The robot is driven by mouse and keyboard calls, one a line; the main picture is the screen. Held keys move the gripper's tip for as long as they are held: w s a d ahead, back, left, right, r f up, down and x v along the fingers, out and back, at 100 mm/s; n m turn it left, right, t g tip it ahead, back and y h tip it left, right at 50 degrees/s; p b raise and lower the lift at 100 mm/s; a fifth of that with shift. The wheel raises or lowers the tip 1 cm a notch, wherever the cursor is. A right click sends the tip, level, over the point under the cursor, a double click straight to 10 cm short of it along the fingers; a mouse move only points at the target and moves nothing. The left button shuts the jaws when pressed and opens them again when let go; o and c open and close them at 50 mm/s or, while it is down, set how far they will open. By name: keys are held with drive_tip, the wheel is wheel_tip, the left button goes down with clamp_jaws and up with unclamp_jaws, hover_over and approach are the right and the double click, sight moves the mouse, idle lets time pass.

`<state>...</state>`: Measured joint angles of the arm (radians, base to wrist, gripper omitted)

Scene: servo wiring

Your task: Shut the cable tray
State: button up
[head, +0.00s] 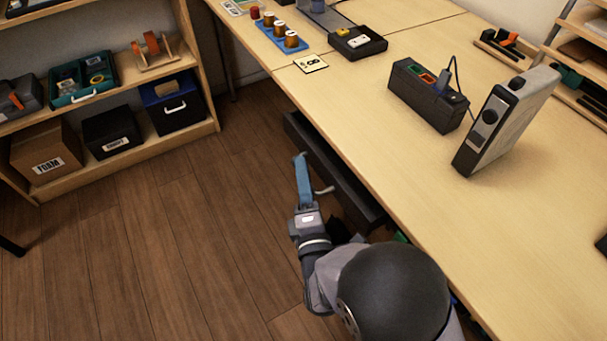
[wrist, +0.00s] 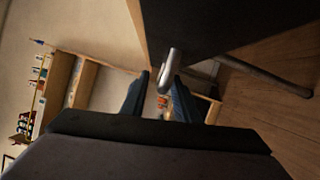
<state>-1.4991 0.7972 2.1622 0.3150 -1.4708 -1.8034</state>
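The cable tray (head: 362,199) is a long dark drawer under the table's left edge in the head view. It stands partly out, with its dark inside showing. Its pale metal handle (head: 325,190) sits on the front face, and the handle also shows in the wrist view (wrist: 169,68). My gripper (head: 301,157) has blue fingers and is beside the tray's front, over the floor. In the wrist view the two fingers (wrist: 161,76) are apart, with the end of the handle at their tips. I cannot tell whether they touch it.
The wooden table (head: 400,155) above holds a black socket box (head: 428,95), a grey upright device (head: 505,120) and a blue rack of spools (head: 280,35). A shelf (head: 130,150) with boxes stands at the left. The floor (head: 150,240) between is clear.

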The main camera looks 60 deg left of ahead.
sight(320, 170)
clamp_jaws()
drive_tip(key=shift+w, duration=2.05)
unclamp_jaws()
drive_tip(key=shift+w, duration=0.1)
